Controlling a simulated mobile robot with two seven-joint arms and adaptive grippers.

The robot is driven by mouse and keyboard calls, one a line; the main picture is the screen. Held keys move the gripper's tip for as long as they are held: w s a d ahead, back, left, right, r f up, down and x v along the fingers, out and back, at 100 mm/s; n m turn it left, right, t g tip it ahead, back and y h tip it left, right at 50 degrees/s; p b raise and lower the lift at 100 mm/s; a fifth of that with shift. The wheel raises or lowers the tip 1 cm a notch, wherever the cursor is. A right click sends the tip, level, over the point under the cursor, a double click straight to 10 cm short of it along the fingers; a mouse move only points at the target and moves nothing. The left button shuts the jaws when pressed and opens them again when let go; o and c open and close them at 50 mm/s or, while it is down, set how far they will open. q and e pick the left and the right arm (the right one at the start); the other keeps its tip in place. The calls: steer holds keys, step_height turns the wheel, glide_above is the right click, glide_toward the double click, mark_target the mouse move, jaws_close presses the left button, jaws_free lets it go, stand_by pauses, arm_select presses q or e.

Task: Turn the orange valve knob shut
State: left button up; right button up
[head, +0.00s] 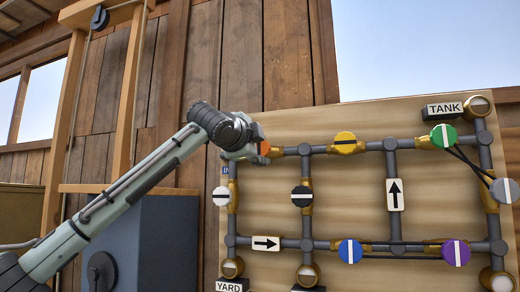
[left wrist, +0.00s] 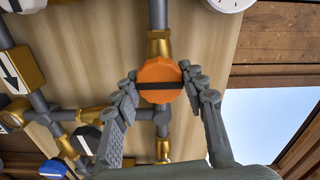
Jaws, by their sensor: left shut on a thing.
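The orange valve knob (left wrist: 160,70) is a round knob with a black bar across its face. In the left wrist view the bar looks horizontal, across the pipe that runs up and down there. My left gripper (left wrist: 158,78) has one finger on each side of the knob and is shut on it. In the head view only a sliver of the orange knob (head: 258,130) shows, at the upper left of the pipe board, behind my left gripper (head: 257,148). My right gripper is not in view.
The pipe board (head: 350,115) carries other knobs: yellow (head: 345,137), green (head: 443,129), black (head: 302,190), white (head: 222,190), blue (head: 350,245), purple (head: 455,245) and grey (head: 505,185). A TANK sign (head: 443,110) is at upper right. A blue-grey cabinet (head: 150,240) stands left of the board.

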arm_select(q)
steer(key=o, duration=1.2)
steer(key=v, duration=1.2)
